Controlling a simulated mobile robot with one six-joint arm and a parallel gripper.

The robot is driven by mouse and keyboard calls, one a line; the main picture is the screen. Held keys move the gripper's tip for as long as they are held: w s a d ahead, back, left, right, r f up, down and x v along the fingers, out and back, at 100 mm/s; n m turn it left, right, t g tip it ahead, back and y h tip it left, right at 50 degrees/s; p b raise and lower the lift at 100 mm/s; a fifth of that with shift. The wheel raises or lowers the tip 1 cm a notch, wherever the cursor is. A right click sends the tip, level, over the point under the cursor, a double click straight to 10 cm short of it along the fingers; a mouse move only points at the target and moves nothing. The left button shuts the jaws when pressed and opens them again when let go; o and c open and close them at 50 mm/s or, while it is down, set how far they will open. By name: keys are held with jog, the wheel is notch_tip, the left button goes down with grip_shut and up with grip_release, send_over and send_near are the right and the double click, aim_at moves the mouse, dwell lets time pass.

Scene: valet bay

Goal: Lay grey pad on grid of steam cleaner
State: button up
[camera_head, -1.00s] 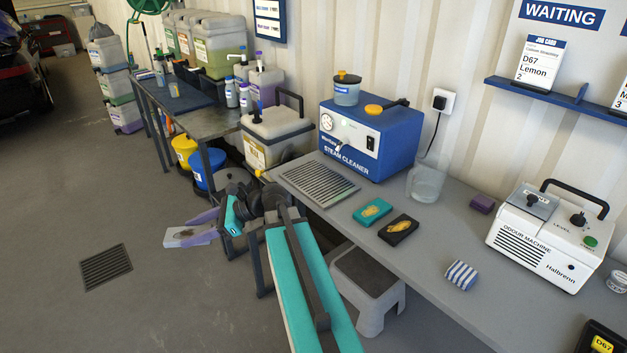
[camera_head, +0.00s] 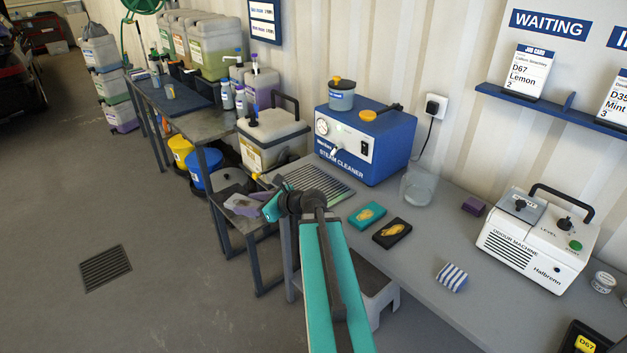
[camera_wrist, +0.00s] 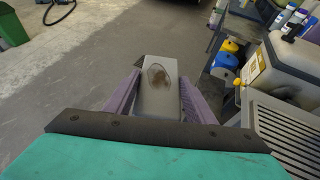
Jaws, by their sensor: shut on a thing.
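The grey pad (camera_wrist: 156,98), with a brown stain on its face, is between the purple fingers of my gripper (camera_wrist: 159,88) in the wrist view. The gripper is shut on it. In the head view, the pad (camera_head: 238,203) sticks out to the left of my gripper (camera_head: 257,206), in the air left of the grid. The slotted grid (camera_head: 326,187) lies on the bench in front of the blue steam cleaner (camera_head: 385,145). My arm hides part of its near side. The grid (camera_wrist: 292,137) also shows at the lower right of the wrist view, apart from the pad.
A teal pad (camera_head: 366,215) and a black pad (camera_head: 391,233) lie right of the grid. A clear beaker (camera_head: 417,187) stands near the steam cleaner. A white tank machine (camera_head: 270,141) stands left of the grid. A striped block (camera_head: 451,277) lies farther right.

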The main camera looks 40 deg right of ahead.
jog(key=s+d+r+m+h+p, duration=0.1)
jog(key=s+d+m+h, duration=0.3)
jog(key=d, duration=0.8)
jog(key=shift+s+d+t+h+p, duration=0.15)
jog(key=shift+s+t+h+p, duration=0.1)
jog(key=shift+t+h+p, duration=0.25)
jog(key=shift+d+f+b, duration=0.1)
jog(key=shift+b, duration=0.3)
jog(key=d+b, duration=0.1)
jog(key=b, duration=0.1)
jog(key=d+b, duration=0.1)
jog(key=b, duration=0.2)
jog(key=shift+w+d+f+b, duration=0.2)
jog(key=shift+b, duration=0.1)
jog(key=shift+w+d+f+p, duration=0.2)
jog(key=shift+d+p, duration=0.4)
jog(key=shift+d, duration=1.45)
jog(key=shift+w+d+f+p, duration=0.1)
jog(key=shift+w+d+p, duration=0.35)
jog(key=shift+d, duration=1.65)
jog(key=shift+w+d+f+p, duration=0.1)
jog(key=shift+d+p, duration=0.6)
jog(key=shift+d, duration=1.35)
